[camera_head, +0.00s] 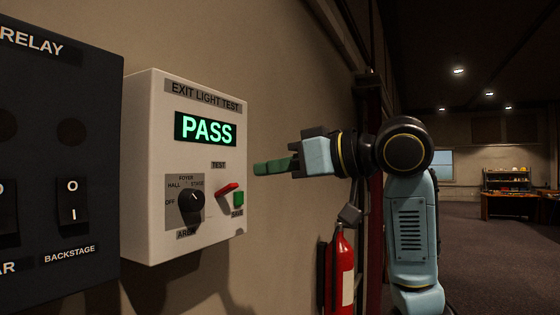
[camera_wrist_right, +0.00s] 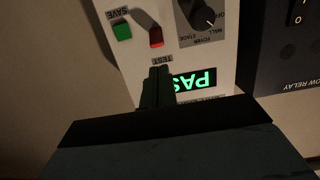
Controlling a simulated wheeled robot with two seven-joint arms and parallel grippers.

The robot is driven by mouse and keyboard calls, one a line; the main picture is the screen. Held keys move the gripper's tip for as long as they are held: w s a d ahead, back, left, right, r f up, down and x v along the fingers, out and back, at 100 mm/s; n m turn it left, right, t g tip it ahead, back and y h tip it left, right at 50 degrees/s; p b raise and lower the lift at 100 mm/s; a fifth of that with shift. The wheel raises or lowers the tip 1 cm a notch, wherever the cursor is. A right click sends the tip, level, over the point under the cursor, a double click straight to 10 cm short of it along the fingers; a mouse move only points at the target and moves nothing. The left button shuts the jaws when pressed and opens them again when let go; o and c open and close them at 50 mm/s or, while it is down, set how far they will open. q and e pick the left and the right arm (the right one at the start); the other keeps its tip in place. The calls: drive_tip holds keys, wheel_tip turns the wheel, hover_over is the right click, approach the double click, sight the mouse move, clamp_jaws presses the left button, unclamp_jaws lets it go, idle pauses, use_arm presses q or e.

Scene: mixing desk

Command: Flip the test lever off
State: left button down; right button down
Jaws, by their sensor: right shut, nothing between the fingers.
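The white exit light test box (camera_head: 150,225) is on the wall, its display (camera_head: 206,129) lit green with PASS. The red test lever (camera_head: 227,189) sits below the TEST label, its red end tilted up to the right. My right gripper (camera_head: 256,169) is shut and empty, its green fingers pointing left, to the right of the box and a little above the lever. In the right wrist view, which looks upside down, the red lever end (camera_wrist_right: 156,38) lies just beyond the shut fingertips (camera_wrist_right: 158,70), with a visible gap. My left gripper is not in view.
The box also carries a black rotary knob (camera_head: 191,200) and a green SAVE button (camera_head: 238,199). A dark relay panel (camera_head: 95,130) with rocker switches adjoins the box on the left. A red fire extinguisher (camera_head: 340,272) hangs below my right arm.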

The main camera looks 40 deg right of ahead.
sight(219, 178)
drive_tip(key=p+x, duration=0.1)
drive_tip(key=x, duration=0.5)
drive_tip(key=shift+w, duration=0.1)
drive_tip(key=shift+f, duration=0.1)
